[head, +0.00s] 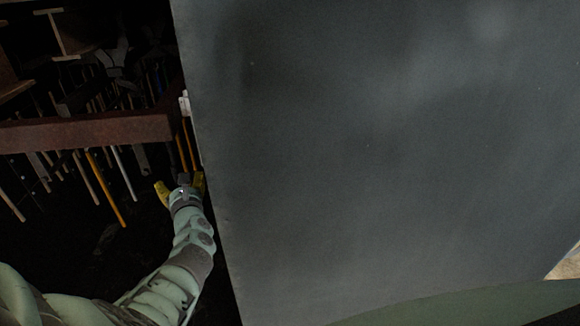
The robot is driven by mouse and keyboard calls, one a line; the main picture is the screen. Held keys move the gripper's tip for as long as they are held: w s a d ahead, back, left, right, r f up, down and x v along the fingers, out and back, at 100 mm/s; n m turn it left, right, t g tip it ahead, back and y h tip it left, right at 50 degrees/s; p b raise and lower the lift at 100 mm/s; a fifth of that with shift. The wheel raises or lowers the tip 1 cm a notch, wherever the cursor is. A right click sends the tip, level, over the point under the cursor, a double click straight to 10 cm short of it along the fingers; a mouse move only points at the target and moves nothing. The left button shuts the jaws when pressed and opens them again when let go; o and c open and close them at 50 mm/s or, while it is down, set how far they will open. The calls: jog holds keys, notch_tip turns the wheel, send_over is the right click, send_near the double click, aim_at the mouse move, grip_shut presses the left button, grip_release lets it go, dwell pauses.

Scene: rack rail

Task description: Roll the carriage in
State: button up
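My gripper (180,186) is at the left of the head view, with its yellow fingers spread apart. A small dark grey piece shows between the fingers; I cannot tell whether it is part of the gripper or something beyond it. The gripper is beside the left edge of a large grey panel (380,150) and below a reddish-brown rail or beam (90,133). I cannot make out which thing is the carriage. A small white piece (184,103) shows at the panel's edge, above the gripper.
Several long thin rods, some orange (105,188), hang below and behind the beam in the dark area at left. The grey panel fills most of the view and hides what is behind it.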

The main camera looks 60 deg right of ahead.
jog(key=p+v, duration=0.4)
jog(key=v, duration=0.5)
dwell(0.8)
jog(key=shift+r, duration=0.1)
notch_tip(320, 180, up, 10)
dwell(1.0)
dwell(0.5)
